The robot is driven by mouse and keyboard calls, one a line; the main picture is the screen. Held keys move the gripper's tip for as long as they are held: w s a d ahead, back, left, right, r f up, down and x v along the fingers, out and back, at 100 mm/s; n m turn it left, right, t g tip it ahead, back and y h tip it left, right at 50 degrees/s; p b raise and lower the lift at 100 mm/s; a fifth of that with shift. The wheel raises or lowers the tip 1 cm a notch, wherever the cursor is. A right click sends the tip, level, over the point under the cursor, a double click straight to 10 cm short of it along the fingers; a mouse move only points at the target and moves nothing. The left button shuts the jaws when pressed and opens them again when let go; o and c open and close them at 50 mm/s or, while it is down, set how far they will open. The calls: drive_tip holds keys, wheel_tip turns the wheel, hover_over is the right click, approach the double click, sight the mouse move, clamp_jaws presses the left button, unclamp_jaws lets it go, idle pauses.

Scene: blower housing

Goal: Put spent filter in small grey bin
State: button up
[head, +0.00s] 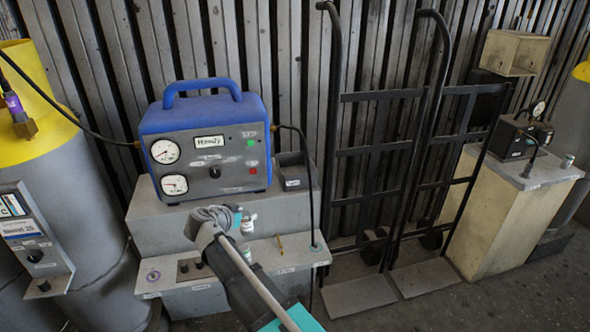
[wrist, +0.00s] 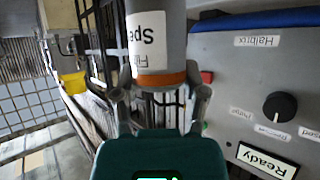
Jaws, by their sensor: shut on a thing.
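The spent filter (wrist: 157,40) is a grey cylinder with an orange band and a white label, partly readable as "Spe", upside down in the wrist view. My gripper (wrist: 160,93) is shut on its orange-banded end, one finger on each side. In the head view my gripper (head: 207,220) is in front of the blue unit, above the lower grey ledge; I cannot clearly make out the filter there. A small dark grey open-topped bin (head: 292,182) with a white label stands right of the blue unit, behind and to the right of my gripper. Its inside is mostly hidden.
The blue unit (head: 208,140) with gauges and a "Ready" display stands on the grey step. A black hose hangs in front of the bin's right side. A pencil-like stick (head: 280,244) lies on the lower ledge (head: 300,258). Black hand trucks (head: 385,150) stand to the right.

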sight(246, 213)
wheel_tip(246, 213, up, 12)
drive_tip(key=p, duration=1)
drive_tip(key=shift+p, duration=0.35)
drive_tip(key=shift+d, duration=0.1)
